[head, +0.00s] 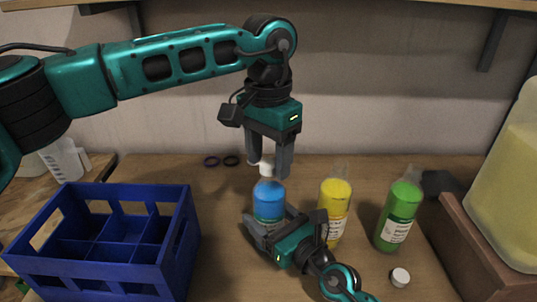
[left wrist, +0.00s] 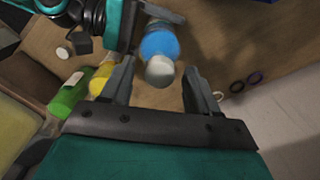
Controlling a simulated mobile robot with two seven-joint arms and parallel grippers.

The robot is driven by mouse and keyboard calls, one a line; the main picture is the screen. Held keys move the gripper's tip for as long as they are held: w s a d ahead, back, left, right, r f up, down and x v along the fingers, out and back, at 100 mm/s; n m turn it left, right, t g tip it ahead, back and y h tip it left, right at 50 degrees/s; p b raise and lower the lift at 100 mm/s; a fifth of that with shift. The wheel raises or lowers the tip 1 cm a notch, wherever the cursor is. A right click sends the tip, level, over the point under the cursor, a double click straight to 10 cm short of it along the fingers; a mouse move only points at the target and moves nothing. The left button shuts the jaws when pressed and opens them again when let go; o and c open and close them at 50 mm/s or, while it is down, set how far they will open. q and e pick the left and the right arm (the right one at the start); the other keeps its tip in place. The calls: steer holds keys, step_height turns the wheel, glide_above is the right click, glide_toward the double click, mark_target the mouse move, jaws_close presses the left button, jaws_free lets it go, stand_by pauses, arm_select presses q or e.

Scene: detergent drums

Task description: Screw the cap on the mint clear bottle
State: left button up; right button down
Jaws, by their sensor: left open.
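A blue bottle (head: 269,198) stands upright on the table with a white cap (head: 266,168) at its top; whether the cap is fully seated I cannot tell. A yellow bottle (head: 334,208) and a green bottle (head: 400,214) stand to its right, with pale, uncapped-looking tops. I cannot read which one is mint clear. My left gripper (head: 269,172) points down above the blue bottle, fingers open on either side of the cap; the cap also shows in the left wrist view (left wrist: 160,71). My right gripper (head: 270,226) is low, its fingers around the blue bottle's body.
A blue divided crate (head: 180,252) stands at the left. A loose white cap (head: 400,277) lies at the front right. A large yellowish container (head: 510,190) and a brown tray (head: 455,240) bound the right. Purple (head: 211,161) and black (head: 231,160) rings lie behind.

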arm_select(q)
steer(key=shift+r, duration=2.3)
steer(key=shift+c, duration=0.2)
